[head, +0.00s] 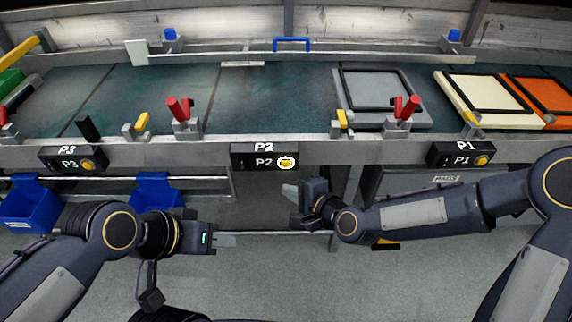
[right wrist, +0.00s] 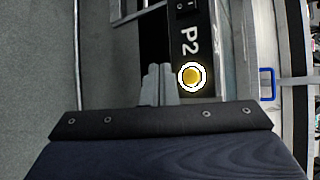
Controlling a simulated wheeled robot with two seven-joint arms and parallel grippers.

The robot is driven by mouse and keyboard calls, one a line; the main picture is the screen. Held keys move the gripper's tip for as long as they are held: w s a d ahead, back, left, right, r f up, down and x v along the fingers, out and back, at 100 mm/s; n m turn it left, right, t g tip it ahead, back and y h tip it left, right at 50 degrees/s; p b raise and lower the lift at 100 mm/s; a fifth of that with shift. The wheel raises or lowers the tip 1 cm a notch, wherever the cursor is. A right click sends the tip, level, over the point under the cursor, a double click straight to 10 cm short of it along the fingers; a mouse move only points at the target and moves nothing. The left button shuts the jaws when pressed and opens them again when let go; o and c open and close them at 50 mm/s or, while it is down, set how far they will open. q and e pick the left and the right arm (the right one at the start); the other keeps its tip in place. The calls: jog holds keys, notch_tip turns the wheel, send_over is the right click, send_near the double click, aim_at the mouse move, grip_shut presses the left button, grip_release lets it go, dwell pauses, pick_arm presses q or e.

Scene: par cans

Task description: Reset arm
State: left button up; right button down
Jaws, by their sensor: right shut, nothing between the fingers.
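My left gripper (head: 226,240) hangs in front of the bench at lower left, below the rail. The picture does not show whether its fingers are apart. My right gripper (head: 290,190) is in front of and below the P2 control box (head: 250,157). In the right wrist view its fingers (right wrist: 158,84) are together with nothing between them. The P2 box's yellow button (head: 286,162) has a lit white ring. In the right wrist view the button (right wrist: 192,76) lies just right of the fingertips; whether they touch it I cannot tell.
The P3 box (head: 73,158) and P1 box (head: 464,154) sit on the same rail. Blue bins (head: 30,207) hang at left. A grey framed tray (head: 350,116), a cream one (head: 458,92) and an orange one (head: 545,88) lie on the conveyor. Its middle is clear.

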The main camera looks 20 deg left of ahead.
dwell(0.5)
jog(key=s+d+r+n+h, duration=0.3)
jog(key=d+r, duration=0.1)
jog(key=d, duration=0.7)
jog(key=s+d+r+n+h, duration=0.2)
jog(key=d+r+n+h, duration=0.1)
jog(key=d, duration=0.9)
jog(key=s+d+r+n+g+h, duration=0.1)
jog(key=s+d, duration=0.4)
jog(key=s, duration=0.2)
jog(key=s+d+r+n, duration=0.15)
jog(key=s+d, duration=0.25)
jog(key=s, duration=0.4)
notch_tip(320, 180, up, 17)
jog(key=p, duration=1.7)
jog(key=shift+s+g+p, duration=0.2)
jog(key=shift+g+p, duration=0.1)
jog(key=shift+p, duration=0.1)
